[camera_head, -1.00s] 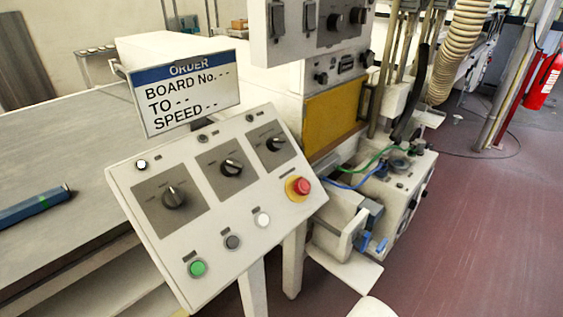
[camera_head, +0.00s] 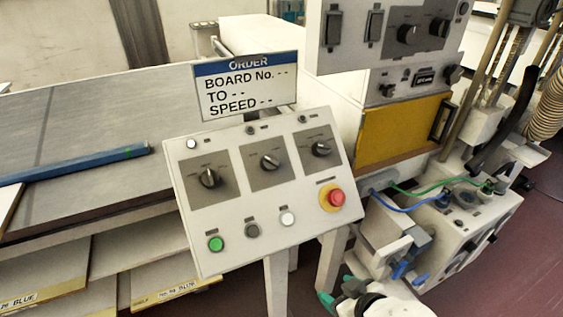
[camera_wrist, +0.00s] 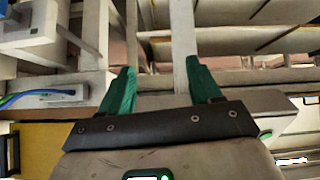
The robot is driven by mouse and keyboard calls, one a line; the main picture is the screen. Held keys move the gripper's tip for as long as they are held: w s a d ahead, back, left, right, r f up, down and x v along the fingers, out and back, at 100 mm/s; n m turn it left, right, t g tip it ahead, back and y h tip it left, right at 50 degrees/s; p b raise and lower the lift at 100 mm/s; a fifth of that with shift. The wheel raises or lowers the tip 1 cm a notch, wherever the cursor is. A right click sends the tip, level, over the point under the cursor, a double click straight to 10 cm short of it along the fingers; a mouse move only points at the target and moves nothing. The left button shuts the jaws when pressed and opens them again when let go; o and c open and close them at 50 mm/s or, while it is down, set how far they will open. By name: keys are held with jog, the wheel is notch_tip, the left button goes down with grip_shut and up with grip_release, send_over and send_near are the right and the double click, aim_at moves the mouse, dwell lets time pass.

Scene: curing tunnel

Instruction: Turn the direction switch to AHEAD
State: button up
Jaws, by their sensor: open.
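A sloped white control panel (camera_head: 232,232) stands on legs in the middle of the head view. It carries three black rotary switches on grey plates: a left one (camera_head: 209,178), a middle one (camera_head: 270,162) and a right one (camera_head: 320,149). Their labels are too small to read, so I cannot tell which is the direction switch. My gripper (camera_head: 337,290) is low at the bottom of the head view, below and apart from the panel. In the wrist view its green fingers (camera_wrist: 160,86) are spread, with nothing between them.
The panel also has a red emergency button (camera_head: 336,197), a green button (camera_head: 216,244), a grey and a white one. An order sign (camera_head: 246,87) stands behind it. A machine with a yellow door (camera_head: 400,130) stands right; a bench with a blue bar (camera_head: 75,163) lies left.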

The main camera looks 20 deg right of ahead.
jog(key=w+a+r+n+t+p, duration=0.1)
jog(key=w+r+t, duration=0.25)
jog(key=r, duration=0.25)
jog(key=w+a+r+t+p, duration=0.2)
jog(key=w+r, duration=0.2)
jog(key=r, duration=0.2)
jog(key=n+t+y+p, duration=0.1)
jog(key=t+y, duration=0.1)
jog(key=t, duration=0.2)
send_near(272, 164)
jog(key=shift+g, duration=0.25)
jog(key=w, duration=0.2)
jog(key=w+p, duration=0.1)
jog(key=w, duration=0.2)
jog(key=w+a+p, duration=0.1)
jog(key=w, duration=0.2)
jog(key=shift+w+r, duration=0.2)
jog(key=shift+w, duration=0.05)
jog(key=shift+c, duration=0.3)
jog(key=c, duration=1)
jog(key=shift+o, duration=0.2)
